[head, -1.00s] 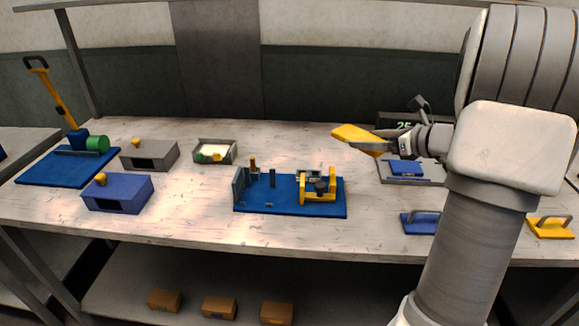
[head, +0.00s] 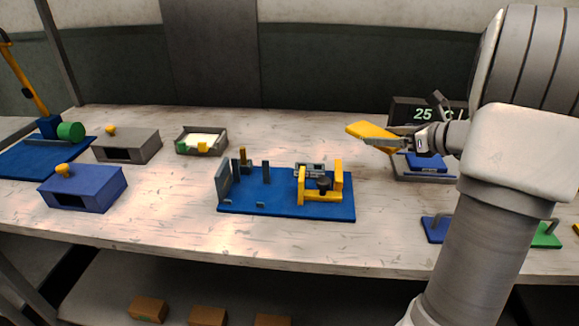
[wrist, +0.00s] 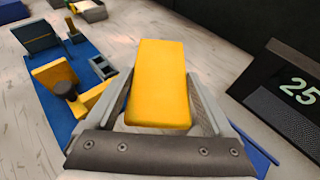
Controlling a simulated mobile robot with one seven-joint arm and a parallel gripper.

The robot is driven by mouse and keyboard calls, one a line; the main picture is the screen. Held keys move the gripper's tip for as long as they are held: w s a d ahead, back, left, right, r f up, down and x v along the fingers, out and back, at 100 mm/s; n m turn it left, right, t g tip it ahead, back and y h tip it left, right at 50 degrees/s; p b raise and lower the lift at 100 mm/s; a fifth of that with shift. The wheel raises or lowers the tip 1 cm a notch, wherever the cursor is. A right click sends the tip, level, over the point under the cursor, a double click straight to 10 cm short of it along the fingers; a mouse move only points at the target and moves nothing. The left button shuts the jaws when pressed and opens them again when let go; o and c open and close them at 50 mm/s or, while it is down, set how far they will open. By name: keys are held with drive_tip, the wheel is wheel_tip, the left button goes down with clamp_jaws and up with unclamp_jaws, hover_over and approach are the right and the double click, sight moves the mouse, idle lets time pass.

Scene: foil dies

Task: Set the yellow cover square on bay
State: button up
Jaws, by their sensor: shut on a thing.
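My gripper (head: 408,140) is shut on a plain yellow slab (head: 371,135), held in the air above the back right of the table. In the wrist view the slab (wrist: 159,85) lies between the two fingers and sticks out past them; no handle shows on it. A sliver of another yellow piece (head: 577,229) shows at the right edge of the head view. Which part is the bay I cannot tell. The blue fixture (head: 270,204) lies below and left of my gripper, with grey uprights and a yellow bracket (head: 321,183) with a dark knob.
A display reading 25 (head: 421,113) stands behind my gripper. A blue piece (head: 433,229) and a green handled piece (head: 545,235) lie front right. Blue (head: 90,190) and grey (head: 140,146) boxes and a tray (head: 180,149) stand left. The table behind the fixture is clear.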

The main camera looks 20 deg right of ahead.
drive_tip(key=b, duration=0.3)
hover_over(345, 160)
wheel_tip(345, 160, down, 7)
drive_tip(key=shift+s+a+f, duration=0.1)
drive_tip(key=shift+f, duration=0.05)
drive_tip(key=shift+f+b, duration=0.65)
drive_tip(key=shift+f, duration=1.25)
drive_tip(key=shift+f, duration=0.15)
drive_tip(key=o, duration=1.2)
drive_tip(key=shift+c, duration=0.2)
